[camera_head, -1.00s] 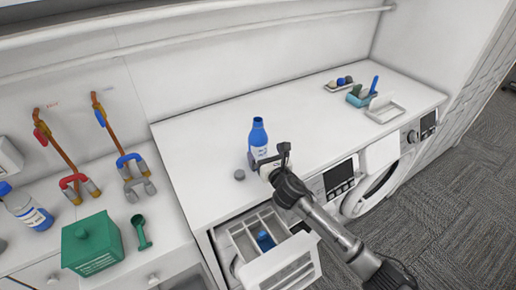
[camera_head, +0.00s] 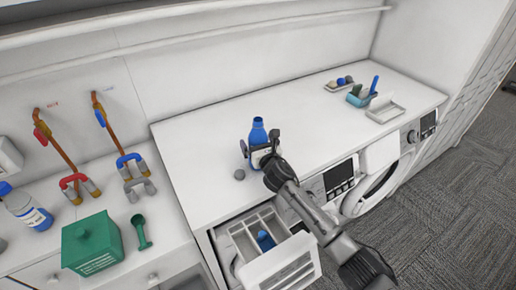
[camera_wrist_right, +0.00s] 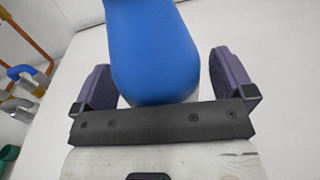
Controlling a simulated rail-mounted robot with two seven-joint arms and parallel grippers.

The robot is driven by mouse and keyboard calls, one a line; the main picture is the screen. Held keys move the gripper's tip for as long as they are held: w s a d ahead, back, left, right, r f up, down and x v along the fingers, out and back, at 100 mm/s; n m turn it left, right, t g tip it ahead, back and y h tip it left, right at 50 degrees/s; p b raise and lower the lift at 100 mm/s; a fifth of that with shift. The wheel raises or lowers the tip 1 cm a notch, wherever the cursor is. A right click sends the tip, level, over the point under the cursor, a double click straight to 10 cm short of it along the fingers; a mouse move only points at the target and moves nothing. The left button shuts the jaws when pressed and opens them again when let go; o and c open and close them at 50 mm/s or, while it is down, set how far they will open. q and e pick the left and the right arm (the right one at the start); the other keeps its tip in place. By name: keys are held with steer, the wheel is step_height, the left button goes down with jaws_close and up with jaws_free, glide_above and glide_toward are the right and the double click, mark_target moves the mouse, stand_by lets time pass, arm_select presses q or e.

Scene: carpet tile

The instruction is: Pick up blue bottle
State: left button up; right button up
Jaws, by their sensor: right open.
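The blue bottle (camera_head: 258,131) stands upright on the white counter, its lower part partly hidden by my right gripper. My right gripper (camera_head: 260,144) is open, with one finger on each side of the bottle. My left gripper is not in view.
Below is an open drawer (camera_head: 240,240) with a blue item (camera_head: 265,240) inside. A teal holder (camera_head: 360,97) and a white tray (camera_head: 385,111) stand at the right. A green box (camera_head: 92,243) is at lower left.

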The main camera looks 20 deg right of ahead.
steer(key=c, duration=0.6)
steer(key=shift+r, duration=0.1)
steer(key=c, duration=0.7)
